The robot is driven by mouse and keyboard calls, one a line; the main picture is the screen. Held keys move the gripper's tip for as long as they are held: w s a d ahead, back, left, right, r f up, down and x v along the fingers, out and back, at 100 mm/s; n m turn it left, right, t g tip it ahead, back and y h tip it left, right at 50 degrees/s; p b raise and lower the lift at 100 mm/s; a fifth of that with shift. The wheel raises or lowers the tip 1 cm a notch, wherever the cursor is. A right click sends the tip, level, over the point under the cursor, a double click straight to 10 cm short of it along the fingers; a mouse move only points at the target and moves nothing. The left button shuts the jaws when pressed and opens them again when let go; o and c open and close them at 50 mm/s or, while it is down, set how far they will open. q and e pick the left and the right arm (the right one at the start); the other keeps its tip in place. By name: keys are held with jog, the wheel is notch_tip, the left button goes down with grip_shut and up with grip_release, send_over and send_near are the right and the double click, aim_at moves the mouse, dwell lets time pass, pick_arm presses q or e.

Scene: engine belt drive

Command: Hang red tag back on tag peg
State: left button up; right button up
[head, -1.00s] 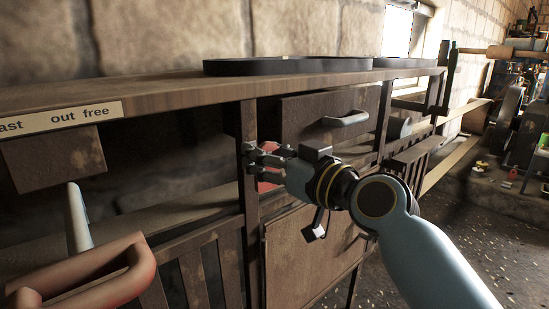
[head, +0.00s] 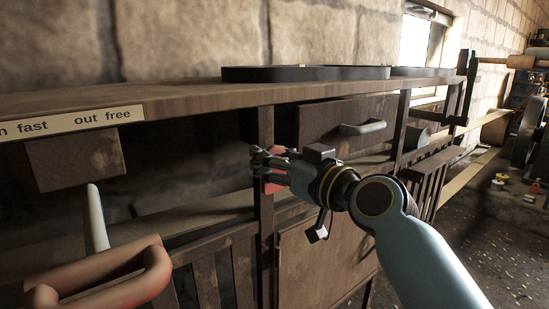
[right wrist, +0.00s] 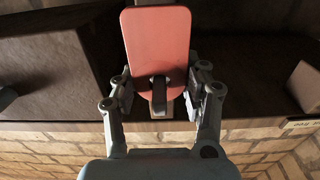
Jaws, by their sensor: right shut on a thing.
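The red tag (right wrist: 157,42) is a flat rounded plate. It shows large in the right wrist view, and a small red part of it (head: 275,181) shows below the fingers in the head view. My right gripper (right wrist: 160,88) is shut on the tag, with a finger at each side edge near one end. In the head view the gripper (head: 268,163) is in front of a wooden post. A dark peg-like piece (right wrist: 158,90) shows at the tag's gripped end. I cannot tell whether it passes through the tag's hole. My left gripper is not in view.
The wooden post (head: 266,215) stands under the bench top (head: 185,100). A drawer with a metal handle (head: 362,128) is to its right. A lettered strip (head: 75,122), a pale lever (head: 97,220) and a reddish handle (head: 105,278) are at the left.

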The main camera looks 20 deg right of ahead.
jog(key=o, duration=1)
jog(key=shift+s, duration=0.1)
jog(key=v, duration=1.2)
jog(key=d+f+m+g+h, duration=0.1)
jog(key=d+f+g+h, duration=0.1)
jog(key=f, duration=0.9)
jog(key=d+f+m+g+h, duration=0.1)
jog(key=d+f+g, duration=0.1)
jog(key=f, duration=1)
jog(key=s+d+f+g+h, duration=0.1)
jog(key=s+f+g, duration=0.1)
jog(key=s+f, duration=0.5)
jog(key=s+d+f+g+h, duration=0.1)
jog(key=s+d+f+g, duration=0.15)
jog(key=f, duration=0.85)
jog(key=s+d+f+g, duration=0.1)
jog(key=s+f, duration=0.5)
jog(key=s, duration=0.6)
jog(key=s+d+f+m+g+h, duration=0.1)
jog(key=s+f+g, duration=0.3)
jog(key=s, duration=0.8)
jog(key=s+d+f+g+h, duration=0.1)
jog(key=s+f+g, duration=0.2)
jog(key=s+f, duration=0.6)
jog(key=shift+s+d+f, duration=0.1)
jog(key=shift+s+d, duration=0.1)
jog(key=shift+s, duration=1.4)
